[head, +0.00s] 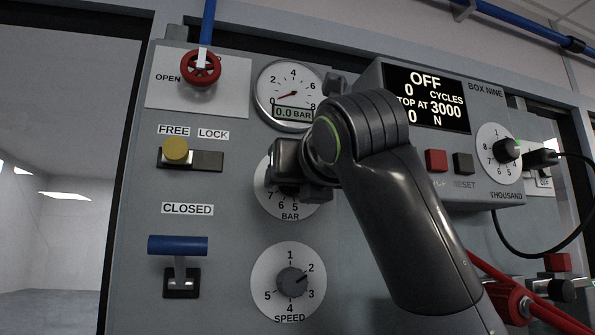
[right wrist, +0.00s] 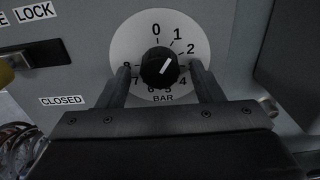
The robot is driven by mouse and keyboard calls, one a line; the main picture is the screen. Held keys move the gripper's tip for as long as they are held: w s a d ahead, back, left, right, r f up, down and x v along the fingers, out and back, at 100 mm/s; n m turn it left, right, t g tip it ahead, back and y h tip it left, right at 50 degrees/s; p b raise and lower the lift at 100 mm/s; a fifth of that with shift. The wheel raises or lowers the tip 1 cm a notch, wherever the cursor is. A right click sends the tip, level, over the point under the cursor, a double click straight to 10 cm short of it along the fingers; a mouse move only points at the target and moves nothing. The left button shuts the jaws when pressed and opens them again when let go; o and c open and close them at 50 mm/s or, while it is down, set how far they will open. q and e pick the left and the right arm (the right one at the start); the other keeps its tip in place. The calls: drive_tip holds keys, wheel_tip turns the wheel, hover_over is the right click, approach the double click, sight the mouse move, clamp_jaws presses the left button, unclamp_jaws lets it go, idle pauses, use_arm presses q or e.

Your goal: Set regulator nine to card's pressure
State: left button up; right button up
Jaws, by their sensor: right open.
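The regulator's black knob (right wrist: 159,67) sits on a round white BAR dial (right wrist: 124,42) in the right wrist view. Its white line slants, upper end to the right, roughly toward 1. My right gripper (right wrist: 161,80) is open, with one finger on each side of the knob; I cannot tell whether they touch it. In the head view my right gripper (head: 288,168) hides the knob and much of the BAR dial (head: 272,205). The gauge (head: 290,94) above reads 0.0 BAR. No pressure card is in view. My left gripper is not in view.
A red valve wheel (head: 200,69) is upper left. A yellow FREE/LOCK knob (head: 175,150) stands at FREE. A blue-handled lever (head: 178,246) is below a CLOSED label. The SPEED dial (head: 290,281) is under the BAR dial. Box nine's display (head: 427,98) says OFF.

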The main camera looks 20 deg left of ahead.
drive_tip(key=c, duration=1)
drive_tip(key=shift+m, duration=0.3)
drive_tip(key=m+b, duration=0.2)
drive_tip(key=m, duration=1.7)
drive_tip(key=shift+s+r, duration=0.1)
drive_tip(key=shift+r, duration=0.05)
drive_tip(key=shift+m+b, duration=0.3)
